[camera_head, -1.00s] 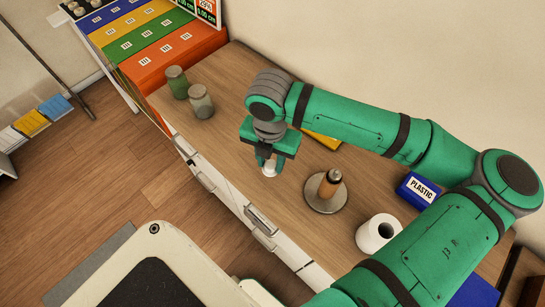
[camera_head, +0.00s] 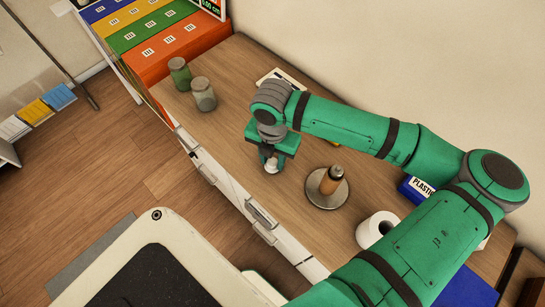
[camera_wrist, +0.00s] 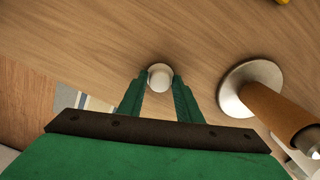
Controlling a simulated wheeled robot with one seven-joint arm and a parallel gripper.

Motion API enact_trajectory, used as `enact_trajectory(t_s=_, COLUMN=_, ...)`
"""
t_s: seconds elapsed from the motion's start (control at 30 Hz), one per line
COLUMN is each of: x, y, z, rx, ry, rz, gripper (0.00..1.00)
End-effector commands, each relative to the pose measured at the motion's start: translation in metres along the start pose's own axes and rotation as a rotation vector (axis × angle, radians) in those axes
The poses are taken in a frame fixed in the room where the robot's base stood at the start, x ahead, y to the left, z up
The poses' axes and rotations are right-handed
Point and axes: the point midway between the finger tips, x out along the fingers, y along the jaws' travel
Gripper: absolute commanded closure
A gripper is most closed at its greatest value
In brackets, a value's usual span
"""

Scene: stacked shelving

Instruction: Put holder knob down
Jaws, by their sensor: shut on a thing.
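The holder knob (camera_wrist: 161,77) is a small white cylinder, held between the two green fingertips of my gripper (camera_wrist: 160,85). In the head view, the knob (camera_head: 272,166) shows below my gripper (camera_head: 272,160), over the front part of the wooden counter. My gripper is shut on it and points down. Whether the knob's underside touches the counter is hard to tell. The holder (camera_head: 323,201), a round metal base with an upright brown roll (camera_head: 332,180), stands to the right of my gripper, apart from it. It also shows at the right in the wrist view (camera_wrist: 235,95).
Two glass jars (camera_head: 203,93) stand at the back left of the counter. A white paper roll (camera_head: 376,230) and a blue box marked PLASTIC (camera_head: 415,190) are to the right. Drawer fronts (camera_head: 250,205) run along the front edge. Bare wood surrounds the knob.

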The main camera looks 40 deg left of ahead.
Motion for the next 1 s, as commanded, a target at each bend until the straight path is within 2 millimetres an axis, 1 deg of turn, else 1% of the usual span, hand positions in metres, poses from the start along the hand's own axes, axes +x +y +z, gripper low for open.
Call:
enact_trajectory(t_s=0.03, x=0.001, y=0.000, z=0.000, rx=0.001, ry=0.000, rz=0.000, gripper=0.64)
enact_trajectory(t_s=0.1, x=0.000, y=0.000, z=0.000, rx=0.001, ry=0.000, rz=0.000, gripper=0.50)
enact_trajectory(t_s=0.4, x=-0.001, y=0.000, z=0.000, rx=0.000, ry=0.000, rz=0.000, gripper=0.50)
enact_trajectory(t_s=0.53, x=-0.008, y=0.000, z=0.001, rx=0.000, ry=-0.002, rz=-0.001, gripper=0.50)
enact_trajectory(t_s=0.67, x=-0.028, y=0.000, z=0.001, rx=0.000, ry=-0.004, rz=0.001, gripper=0.50)
enact_trajectory(t_s=0.8, x=-0.058, y=0.000, z=0.001, rx=0.000, ry=-0.004, rz=0.000, gripper=0.50)
enact_trajectory(t_s=1.0, x=-0.095, y=0.000, z=0.000, rx=0.000, ry=-0.002, rz=0.001, gripper=0.50)
